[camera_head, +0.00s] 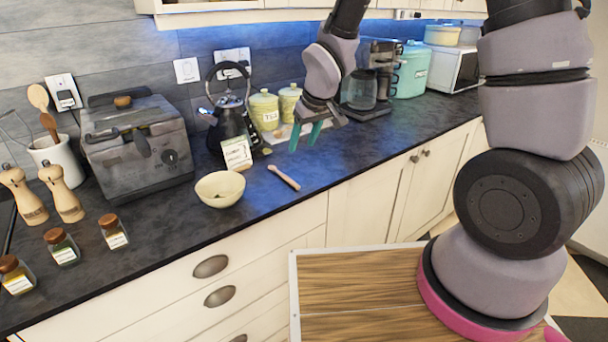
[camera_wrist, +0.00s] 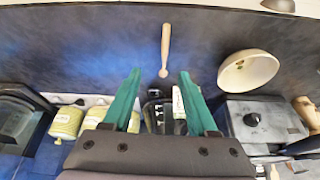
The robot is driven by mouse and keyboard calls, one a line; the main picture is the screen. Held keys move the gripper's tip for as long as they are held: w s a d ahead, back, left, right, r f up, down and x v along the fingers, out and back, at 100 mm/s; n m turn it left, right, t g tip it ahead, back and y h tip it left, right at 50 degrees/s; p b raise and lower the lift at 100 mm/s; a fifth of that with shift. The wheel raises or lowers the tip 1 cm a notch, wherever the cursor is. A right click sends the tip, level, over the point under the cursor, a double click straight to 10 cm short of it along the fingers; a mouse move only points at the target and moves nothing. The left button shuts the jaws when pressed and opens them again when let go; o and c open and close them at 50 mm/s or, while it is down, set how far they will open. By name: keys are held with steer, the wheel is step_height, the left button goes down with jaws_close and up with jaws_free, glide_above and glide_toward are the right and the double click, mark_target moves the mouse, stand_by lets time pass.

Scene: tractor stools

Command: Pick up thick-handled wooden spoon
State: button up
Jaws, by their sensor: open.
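A light wooden spoon (camera_head: 284,177) lies on the dark countertop, just right of a cream bowl (camera_head: 220,188) in the head view. In the wrist view the spoon (camera_wrist: 165,50) shows between and beyond the two fingertips, its small rounded end toward my gripper. My gripper (camera_head: 306,136) is open and empty, with teal fingers. It hangs above the counter, behind and slightly right of the spoon in the head view. The open gripper (camera_wrist: 158,75) is apart from the spoon in the wrist view.
A dark kettle (camera_head: 230,125), a labelled packet (camera_head: 237,153) and green canisters (camera_head: 265,110) stand behind the spoon. A coffee maker (camera_head: 367,90) stands to the right. A fryer-like appliance (camera_head: 135,150) and several spice jars are left. The counter right of the spoon is clear.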

glide_above(292, 180)
steer(key=s+d, duration=0.1)
steer(key=s, duration=0.1)
steer(key=shift+n, duration=0.3)
steer(key=f, duration=0.7)
steer(key=shift+d+f, duration=0.15)
steer(key=shift+d, duration=0.05)
steer(key=shift+s+x, duration=0.2)
steer(key=shift+x, duration=2.8)
steer(key=shift+c, duration=0.3)
jaws_close()
